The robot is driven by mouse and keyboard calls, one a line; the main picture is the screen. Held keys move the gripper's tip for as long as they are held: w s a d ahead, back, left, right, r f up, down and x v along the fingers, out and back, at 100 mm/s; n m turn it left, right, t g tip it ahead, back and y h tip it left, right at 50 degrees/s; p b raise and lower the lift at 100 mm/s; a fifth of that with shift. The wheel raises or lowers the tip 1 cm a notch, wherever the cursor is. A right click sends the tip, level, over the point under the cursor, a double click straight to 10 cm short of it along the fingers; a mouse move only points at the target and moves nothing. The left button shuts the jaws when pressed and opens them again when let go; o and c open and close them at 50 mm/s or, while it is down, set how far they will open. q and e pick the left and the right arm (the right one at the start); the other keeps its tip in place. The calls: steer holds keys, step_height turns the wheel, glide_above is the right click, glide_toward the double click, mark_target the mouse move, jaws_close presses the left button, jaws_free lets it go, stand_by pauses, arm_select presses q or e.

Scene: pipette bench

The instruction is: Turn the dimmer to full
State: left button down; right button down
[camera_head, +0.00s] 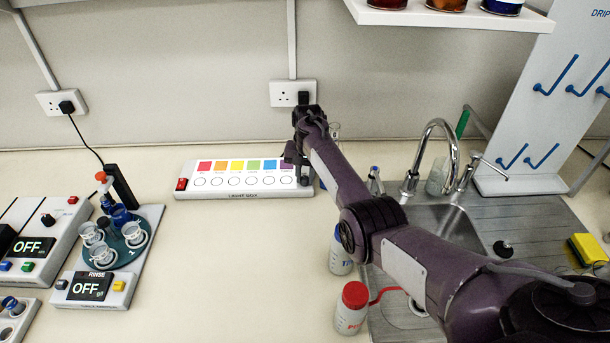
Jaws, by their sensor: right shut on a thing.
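The light box (230,190) is a long white unit at the back of the bench, with a row of coloured squares above white circles. A red rocker switch (181,184) sits at its left end. My right gripper (300,175) is at the right end of the light box, low against its top, and is shut. Its fingers and wrist hide the dimmer there, so the knob and its setting cannot be seen. My left gripper is out of view.
A tap (436,150) and sink (460,235) lie to the right of my arm. A red-capped bottle (352,307) stands close beside the arm. A rinse carousel (124,250) and a unit reading OFF (34,247) are at left. The bench's middle is clear.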

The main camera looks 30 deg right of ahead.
steer(key=m+p, duration=0.1)
steer(key=m, duration=0.2)
steer(key=shift+r+m, duration=0.1)
steer(key=shift+m, duration=0.3)
steer(key=m, duration=0.3)
steer(key=shift+w+m, duration=0.1)
steer(key=shift+m, duration=0.2)
steer(key=m, duration=0.3)
steer(key=shift+a+m, duration=0.1)
steer(key=shift+m, duration=0.3)
steer(key=m+b, duration=0.2)
steer(key=m, duration=0.2)
steer(key=shift+m+h, duration=0.3)
steer(key=c, duration=1.2)
jaws_free()
steer(key=shift+c, duration=0.2)
